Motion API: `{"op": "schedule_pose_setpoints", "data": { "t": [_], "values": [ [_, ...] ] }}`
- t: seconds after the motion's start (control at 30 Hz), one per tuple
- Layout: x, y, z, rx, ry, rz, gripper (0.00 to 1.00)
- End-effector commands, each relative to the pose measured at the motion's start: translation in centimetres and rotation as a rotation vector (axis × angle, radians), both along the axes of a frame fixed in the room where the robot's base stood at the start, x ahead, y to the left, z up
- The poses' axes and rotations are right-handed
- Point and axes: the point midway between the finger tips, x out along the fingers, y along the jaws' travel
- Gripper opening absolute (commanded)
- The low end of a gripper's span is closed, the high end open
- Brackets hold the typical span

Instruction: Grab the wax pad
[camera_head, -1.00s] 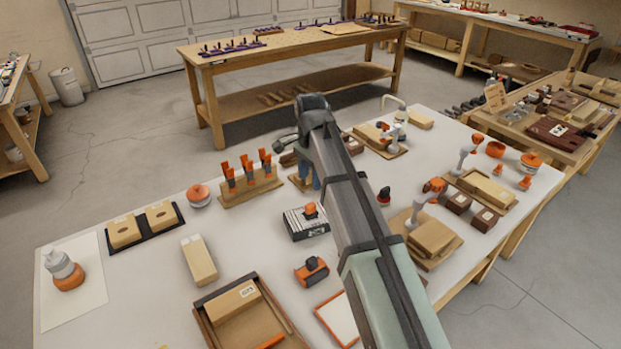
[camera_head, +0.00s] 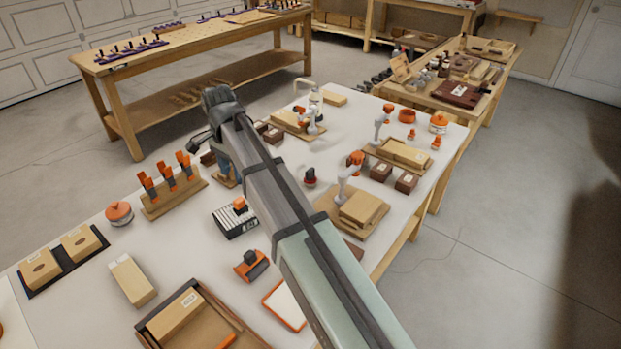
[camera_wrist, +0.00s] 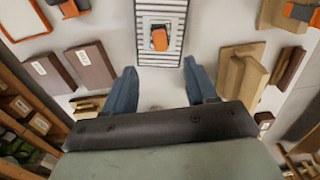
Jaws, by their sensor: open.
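My gripper (camera_wrist: 160,68) is open and empty, its two blue-grey fingers apart above the white bench top. In the wrist view the box (camera_wrist: 145,48) and orange piece (camera_wrist: 159,40) are beyond the fingertips, near top centre. An orange-and-black block (camera_head: 252,265) and an orange-rimmed white tile (camera_head: 285,304) lie closer to the front. I cannot tell which item is the wax pad.
A rack of orange-handled tools (camera_head: 172,191) stands left of my arm. A wooden tray (camera_head: 165,312) and a tan block (camera_head: 132,280) lie front left. Wooden boards with clamps (camera_head: 352,209) stand on the right. Bare bench shows between items.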

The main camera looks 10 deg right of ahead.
Motion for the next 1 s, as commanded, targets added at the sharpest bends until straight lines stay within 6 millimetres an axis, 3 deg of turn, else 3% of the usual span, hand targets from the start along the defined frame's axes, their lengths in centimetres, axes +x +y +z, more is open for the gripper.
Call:
{"op": "schedule_pose_setpoints", "data": {
  "t": [0.4,0.57,0.77,0.87,1.0],
  "values": [
    [0.0,0.0,0.0,0.0,0.0,0.0,0.56],
    [0.0,0.0,0.0,0.0,0.0,0.0,0.7],
    [0.0,0.0,0.0,0.0,0.0,-0.001,0.7],
    [0.3,-0.7,0.0,0.0,0.0,-0.011,0.7],
    [1.6,-3.8,0.0,-0.001,0.001,-0.059,0.7]
  ]
}}
